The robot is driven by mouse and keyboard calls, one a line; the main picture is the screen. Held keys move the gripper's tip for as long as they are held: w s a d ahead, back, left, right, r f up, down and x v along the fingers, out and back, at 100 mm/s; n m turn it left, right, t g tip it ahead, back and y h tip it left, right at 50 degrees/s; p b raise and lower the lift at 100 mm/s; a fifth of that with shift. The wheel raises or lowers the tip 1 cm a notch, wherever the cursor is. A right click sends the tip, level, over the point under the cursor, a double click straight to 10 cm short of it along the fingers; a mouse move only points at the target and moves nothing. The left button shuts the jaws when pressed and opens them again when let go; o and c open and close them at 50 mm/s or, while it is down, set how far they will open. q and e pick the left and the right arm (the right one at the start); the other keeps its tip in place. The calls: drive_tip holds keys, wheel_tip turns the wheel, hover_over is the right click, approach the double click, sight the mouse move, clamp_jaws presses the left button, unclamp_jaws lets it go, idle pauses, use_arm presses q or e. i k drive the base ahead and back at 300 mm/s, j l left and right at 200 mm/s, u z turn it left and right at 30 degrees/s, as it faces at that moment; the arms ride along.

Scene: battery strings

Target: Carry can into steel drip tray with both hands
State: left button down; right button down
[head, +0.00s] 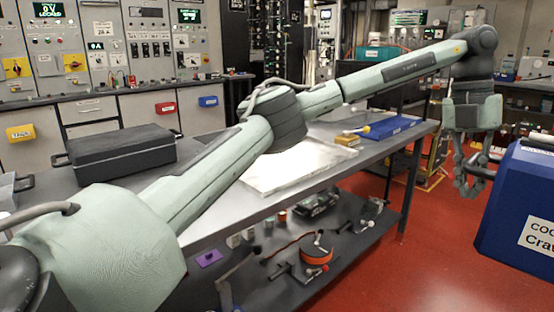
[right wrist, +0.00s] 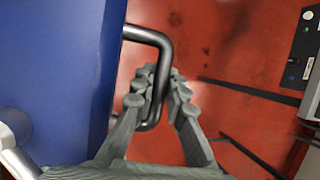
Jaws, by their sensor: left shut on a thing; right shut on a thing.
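The blue can (head: 515,205), with a white label, is at the right edge of the head view, partly cut off and held above the red floor. My left gripper (head: 468,186) is shut at the can's left side, on its side handle; the exact contact is small. In the right wrist view the can (right wrist: 55,75) fills the left side. My right gripper (right wrist: 160,92) is shut around its dark bent bar handle (right wrist: 152,36). A pale, shiny flat tray (head: 290,170), seemingly the steel drip tray, lies on the bench, partly hidden by my left arm.
The grey bench (head: 213,223) carries a dark case (head: 120,155) and a blue tray (head: 392,129). Its lower shelf holds an orange reel (head: 316,250) and small parts. Control cabinets stand behind. Red floor (head: 425,250) is open between bench and can.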

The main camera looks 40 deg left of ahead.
sight(290, 160)
drive_tip(key=i+u, duration=0.5)
drive_tip(key=i+l+u, duration=0.25)
drive_tip(key=u, duration=0.25)
drive_tip(key=i+l+u, duration=0.35)
drive_tip(key=u, duration=0.15)
drive_tip(key=i+l+u, duration=0.25)
drive_tip(key=l+u, duration=0.2)
drive_tip(key=i+l+u, duration=0.15)
drive_tip(key=l+u, duration=0.35)
drive_tip(key=l, duration=0.15)
drive_tip(key=i+l+u, duration=0.1)
drive_tip(key=l+u, duration=0.4)
